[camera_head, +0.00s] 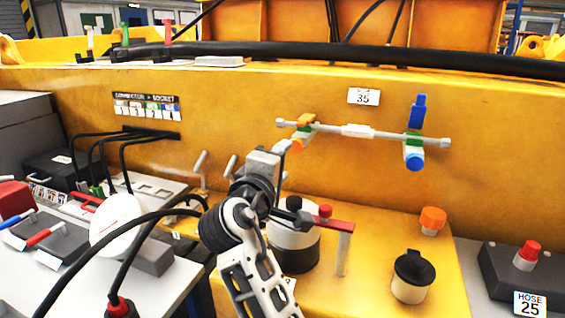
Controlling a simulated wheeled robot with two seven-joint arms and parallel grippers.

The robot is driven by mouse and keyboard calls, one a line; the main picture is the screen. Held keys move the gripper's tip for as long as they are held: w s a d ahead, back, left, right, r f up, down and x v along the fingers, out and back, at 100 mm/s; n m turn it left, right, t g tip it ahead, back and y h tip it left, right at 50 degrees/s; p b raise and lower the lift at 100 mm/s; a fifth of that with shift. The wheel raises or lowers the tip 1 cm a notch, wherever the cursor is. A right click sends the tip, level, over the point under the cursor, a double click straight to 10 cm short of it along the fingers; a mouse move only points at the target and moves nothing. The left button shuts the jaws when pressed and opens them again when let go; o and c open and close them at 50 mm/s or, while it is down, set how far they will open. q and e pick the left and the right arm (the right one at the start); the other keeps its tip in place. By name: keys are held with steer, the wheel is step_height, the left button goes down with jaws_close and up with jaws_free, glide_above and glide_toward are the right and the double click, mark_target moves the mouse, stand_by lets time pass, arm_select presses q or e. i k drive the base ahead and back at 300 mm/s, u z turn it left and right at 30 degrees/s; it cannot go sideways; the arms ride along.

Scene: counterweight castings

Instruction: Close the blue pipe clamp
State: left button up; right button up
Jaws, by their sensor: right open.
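The blue pipe clamp (414,155) sits on the right part of a thin grey pipe (358,131) on the yellow wall. Its blue lever (417,111) sticks up above the pipe, with a green part at the pipe and a blue round knob below. An orange clamp (304,122) sits on the left part of the pipe, its orange lever lying close to the pipe. My right gripper (284,152) is just below and left of the orange clamp, apart from the blue one. It is open, and its fingertips are small and hard to make out. My left gripper is not in view.
Below the pipe, a yellow ledge holds a black-lidded pot (295,248), a red-handled post (343,252), a black-capped jar (412,277) and an orange knob (432,220). Black cables (125,160) and a cluttered bench lie left. The wall around the blue clamp is clear.

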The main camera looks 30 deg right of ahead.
mark_target(418, 109)
steer(key=k, duration=1.5)
